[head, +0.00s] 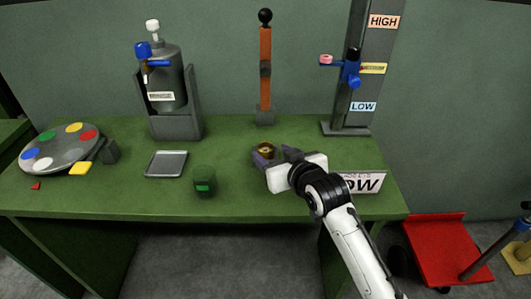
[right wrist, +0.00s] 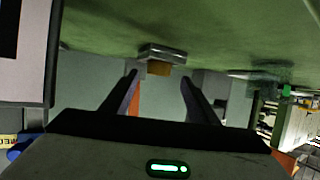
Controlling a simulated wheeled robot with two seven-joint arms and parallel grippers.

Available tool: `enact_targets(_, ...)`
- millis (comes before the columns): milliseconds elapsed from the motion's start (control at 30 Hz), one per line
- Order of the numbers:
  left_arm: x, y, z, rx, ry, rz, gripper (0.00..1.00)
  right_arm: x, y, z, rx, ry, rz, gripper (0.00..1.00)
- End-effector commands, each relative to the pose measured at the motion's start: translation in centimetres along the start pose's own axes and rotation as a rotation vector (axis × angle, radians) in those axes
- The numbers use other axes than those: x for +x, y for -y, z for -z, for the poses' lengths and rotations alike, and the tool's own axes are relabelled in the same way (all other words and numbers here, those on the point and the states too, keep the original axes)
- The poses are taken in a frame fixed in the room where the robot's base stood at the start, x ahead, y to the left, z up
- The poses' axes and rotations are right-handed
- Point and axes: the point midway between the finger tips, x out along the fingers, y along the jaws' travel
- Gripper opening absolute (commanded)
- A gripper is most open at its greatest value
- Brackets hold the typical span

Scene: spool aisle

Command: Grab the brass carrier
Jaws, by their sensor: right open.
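The brass carrier (head: 265,149) is a small brown-gold piece with a paler centre, on the green table near its middle. My right gripper (head: 277,155) is low over the table, right beside the carrier, with its fingers pointing toward it. In the right wrist view the carrier (right wrist: 159,69) shows as a small brass block with a grey part, just beyond the gap between the fingertips (right wrist: 160,79). The right gripper is open and nothing is held in it. Whether a finger touches the carrier I cannot tell. My left gripper is not in view.
A dark green cup (head: 204,181) and a grey tray (head: 166,164) stand left of the carrier. Behind it rises an orange post (head: 265,70). A sign (head: 370,182) is partly hidden by my right arm. A grey stand (head: 350,100) with HIGH and LOW labels is at the back right.

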Motion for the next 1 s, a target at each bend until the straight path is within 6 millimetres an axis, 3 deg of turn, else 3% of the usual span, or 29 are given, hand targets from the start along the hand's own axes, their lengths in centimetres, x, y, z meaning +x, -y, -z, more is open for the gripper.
enact_targets(233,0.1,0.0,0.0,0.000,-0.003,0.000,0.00,3.3,-0.2,0.3,0.000,-0.001,0.000,0.54)
enact_targets(567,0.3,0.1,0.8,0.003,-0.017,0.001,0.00,4.0,-0.2,0.2,0.000,0.000,-0.001,0.54)
enact_targets(600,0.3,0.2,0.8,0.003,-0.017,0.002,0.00,4.0,-0.2,0.2,0.000,0.000,-0.001,0.53)
enact_targets(867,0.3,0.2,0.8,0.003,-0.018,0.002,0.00,4.0,-0.2,0.2,0.000,0.000,-0.001,0.10)
enact_targets(1000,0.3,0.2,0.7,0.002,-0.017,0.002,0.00,4.0,-0.2,0.3,0.000,-0.001,-0.001,0.09)
